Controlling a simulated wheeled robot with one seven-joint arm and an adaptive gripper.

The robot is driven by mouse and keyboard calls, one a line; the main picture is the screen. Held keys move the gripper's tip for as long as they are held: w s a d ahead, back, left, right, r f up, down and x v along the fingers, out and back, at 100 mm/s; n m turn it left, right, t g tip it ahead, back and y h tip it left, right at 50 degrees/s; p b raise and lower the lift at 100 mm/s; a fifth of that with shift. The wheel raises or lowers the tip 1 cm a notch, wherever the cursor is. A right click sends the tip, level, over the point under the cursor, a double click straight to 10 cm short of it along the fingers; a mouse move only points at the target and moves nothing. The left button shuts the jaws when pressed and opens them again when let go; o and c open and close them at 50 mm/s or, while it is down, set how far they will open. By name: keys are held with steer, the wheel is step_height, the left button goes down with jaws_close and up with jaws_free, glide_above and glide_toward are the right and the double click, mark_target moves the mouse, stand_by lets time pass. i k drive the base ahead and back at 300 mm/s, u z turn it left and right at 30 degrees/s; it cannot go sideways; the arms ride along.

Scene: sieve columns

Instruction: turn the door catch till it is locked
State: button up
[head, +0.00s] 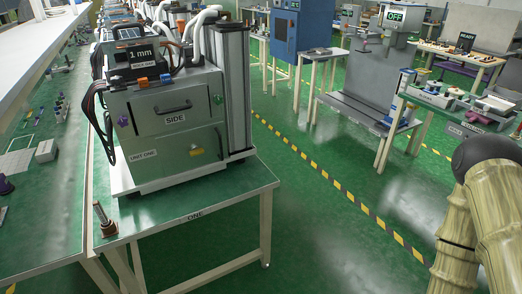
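A grey-green machine cabinet (160,135) stands on the near table. Its front has an upper panel with a dark bar handle (173,107) and a "SIDE" label. Below is a panel with a "UNIT ONE" label and a small yellow fitting (197,153). The panels look closed. My gripper is out of view; only part of my arm shows at the lower right.
The green-topped table (245,185) has a bare front edge marked "ONE". A small brown upright item (103,218) stands at its left corner. The green floor right of the table is open, crossed by a yellow-black stripe (330,196). Other benches stand at the right.

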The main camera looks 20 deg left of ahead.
mark_target(196, 150)
steer(key=z, duration=1.25)
steer(key=k, duration=0.2)
steer(key=u, duration=2.8)
